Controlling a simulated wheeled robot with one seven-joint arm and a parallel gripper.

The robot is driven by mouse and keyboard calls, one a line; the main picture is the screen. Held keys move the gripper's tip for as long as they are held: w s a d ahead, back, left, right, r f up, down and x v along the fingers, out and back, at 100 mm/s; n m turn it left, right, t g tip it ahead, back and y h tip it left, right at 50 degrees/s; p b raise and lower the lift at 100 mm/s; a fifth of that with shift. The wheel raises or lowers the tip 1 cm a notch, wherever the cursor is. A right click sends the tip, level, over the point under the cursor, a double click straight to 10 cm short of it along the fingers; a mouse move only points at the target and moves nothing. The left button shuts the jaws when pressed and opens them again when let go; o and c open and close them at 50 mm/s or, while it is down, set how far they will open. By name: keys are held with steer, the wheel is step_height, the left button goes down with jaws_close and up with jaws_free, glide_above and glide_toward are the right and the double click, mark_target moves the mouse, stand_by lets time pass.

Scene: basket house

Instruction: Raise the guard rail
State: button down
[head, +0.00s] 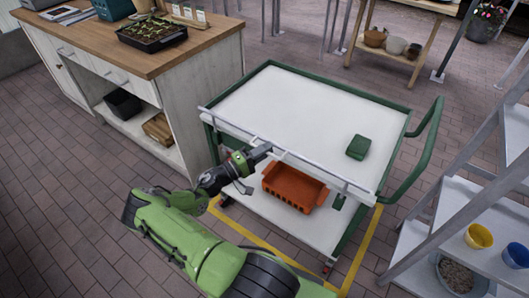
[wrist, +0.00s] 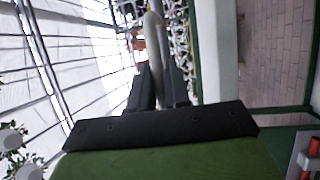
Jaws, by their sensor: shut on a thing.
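The guard rail (head: 315,168) is a long pale grey bar along the near long side of a green-framed cart (head: 290,100). It lies close to the level of the white top's near edge, and I cannot tell its exact height above it. My gripper (head: 265,151) reaches in from the lower left and is shut on the rail left of its middle. In the wrist view the rail (wrist: 154,35) passes between the two dark fingers (wrist: 160,85). The fingers hide the gripped part.
A green box (head: 359,147) sits on the cart top. An orange crate (head: 292,188) is on the lower shelf. A wooden cabinet (head: 150,75) stands at left, and a grey stepped stand (head: 465,210) at right. Yellow floor lines (head: 362,250) surround the cart.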

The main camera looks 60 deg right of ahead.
steer(key=shift+w+r, duration=0.1)
steer(key=shift+r, duration=0.3)
steer(key=c, duration=1.2)
jaws_free()
steer(key=shift+o, duration=0.2)
steer(key=shift+f, duration=0.1)
steer(key=v, duration=1.5)
steer(key=shift+a+f, duration=0.25)
steer(key=shift+a, duration=0.05)
steer(key=shift+w, duration=0.15)
